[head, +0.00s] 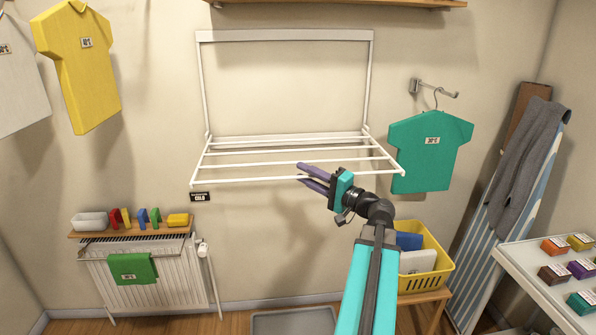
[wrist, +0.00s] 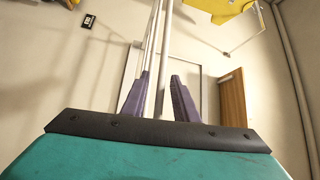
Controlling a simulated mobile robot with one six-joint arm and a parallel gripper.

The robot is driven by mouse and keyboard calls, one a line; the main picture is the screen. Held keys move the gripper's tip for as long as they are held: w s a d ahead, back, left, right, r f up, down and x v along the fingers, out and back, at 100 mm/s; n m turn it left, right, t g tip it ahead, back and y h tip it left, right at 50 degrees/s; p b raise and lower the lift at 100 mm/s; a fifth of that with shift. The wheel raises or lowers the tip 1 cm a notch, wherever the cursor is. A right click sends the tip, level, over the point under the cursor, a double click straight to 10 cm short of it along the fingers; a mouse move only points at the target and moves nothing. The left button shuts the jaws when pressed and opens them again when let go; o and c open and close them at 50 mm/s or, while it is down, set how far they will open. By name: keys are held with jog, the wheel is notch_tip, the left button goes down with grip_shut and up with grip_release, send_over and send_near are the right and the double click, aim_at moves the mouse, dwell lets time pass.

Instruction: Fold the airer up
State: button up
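The white airer (head: 250,180) is mounted on the wall. Its slatted rack is folded down and sticks out level from the bottom of the upright wall frame (head: 285,36). Nothing hangs on its bars. My gripper (head: 300,172) is at the middle of the rack's front bar, with its two purple fingers apart. In the wrist view, a white airer bar (wrist: 164,65) runs between the fingers of my gripper (wrist: 161,85), with gaps showing beside it. I cannot tell whether a finger touches the bar.
A small black label (head: 200,197) is below the rack's left corner. A green shirt (head: 430,150) hangs close on the right, a yellow shirt (head: 80,62) on the left. A radiator (head: 150,280), yellow basket (head: 436,272) and ironing board (head: 495,235) stand below.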

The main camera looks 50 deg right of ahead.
jog(key=shift+w+a+r, duration=0.1)
jog(key=shift+w+r, duration=0.05)
jog(key=shift+w, duration=1)
grip_shut()
dwell(0.6)
